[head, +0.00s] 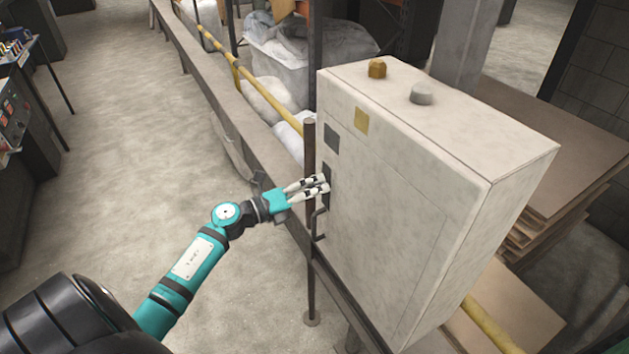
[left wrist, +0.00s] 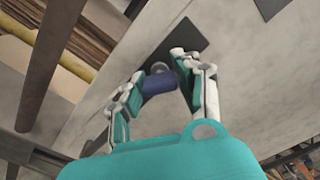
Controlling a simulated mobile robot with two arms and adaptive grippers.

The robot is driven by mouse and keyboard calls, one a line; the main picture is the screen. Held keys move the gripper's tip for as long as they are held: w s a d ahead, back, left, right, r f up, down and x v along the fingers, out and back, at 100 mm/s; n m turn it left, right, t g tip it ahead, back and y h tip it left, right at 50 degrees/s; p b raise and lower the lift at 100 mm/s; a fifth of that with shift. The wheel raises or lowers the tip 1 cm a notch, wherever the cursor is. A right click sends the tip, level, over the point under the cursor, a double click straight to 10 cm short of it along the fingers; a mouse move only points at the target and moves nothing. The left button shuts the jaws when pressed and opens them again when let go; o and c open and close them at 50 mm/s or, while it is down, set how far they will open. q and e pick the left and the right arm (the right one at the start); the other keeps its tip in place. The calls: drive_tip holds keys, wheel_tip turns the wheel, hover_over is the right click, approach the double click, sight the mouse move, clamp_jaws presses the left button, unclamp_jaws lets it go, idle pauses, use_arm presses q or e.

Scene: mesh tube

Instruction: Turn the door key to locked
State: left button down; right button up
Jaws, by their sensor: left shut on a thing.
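The pale grey cabinet (head: 415,205) stands at the right in the head view. A dark plate (head: 327,172) is on its door face, near the left edge. The plate also shows in the left wrist view (left wrist: 187,38). My left gripper (head: 323,185) is at this plate, its fingers reaching in from the left. In the left wrist view, a short blue piece (left wrist: 158,84), apparently the door key, sits between the fingertips, which are shut on it. The key's turn angle is unclear, and the fingers hide it in the head view. My right gripper is not in view.
A thin upright post (head: 310,240) and a bent dark handle (head: 319,224) stand close to my left fingers. An orange knob (head: 377,68) and a grey knob (head: 421,94) are on the cabinet top. A yellow rail (head: 270,97) runs behind. Floor to the left is open.

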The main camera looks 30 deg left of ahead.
use_arm(q)
drive_tip(key=n+p, duration=0.2)
drive_tip(key=n, duration=0.1)
drive_tip(key=shift+r+n, duration=0.1)
drive_tip(key=shift+n, duration=0.2)
drive_tip(key=shift+n+p, duration=0.7)
drive_tip(key=shift+n, duration=0.6)
drive_tip(key=c, duration=0.9)
unclamp_jaws()
drive_tip(key=shift+s+a, duration=0.15)
drive_tip(key=shift+s, duration=0.05)
drive_tip(key=v, duration=1.1)
drive_tip(key=shift+s+a, duration=0.2)
drive_tip(key=shift+s, duration=0.05)
